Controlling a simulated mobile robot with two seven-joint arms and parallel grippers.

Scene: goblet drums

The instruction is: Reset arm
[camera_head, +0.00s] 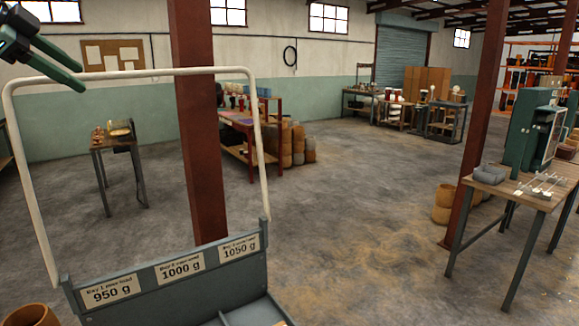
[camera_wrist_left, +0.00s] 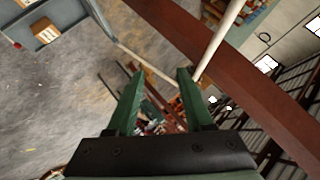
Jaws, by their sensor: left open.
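My left gripper (camera_head: 80,77) is at the top left of the head view, raised high beside the pale tube frame (camera_head: 130,73). Its two dark green fingers are apart, with nothing between them. In the left wrist view the gripper (camera_wrist_left: 157,70) also shows open and empty, its fingers pointing up the picture. A rust-red post and a pale tube pass behind the fingertips there; I cannot tell how close they are. My right gripper is in neither view.
A grey-blue rack (camera_head: 170,285) with weight labels 950 g, 1000 g and 1050 g stands in front below the tube frame. A rust-red post (camera_head: 200,130) rises behind it. A workbench (camera_head: 515,190) with a green machine (camera_head: 530,125) stands right. Open concrete floor lies between.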

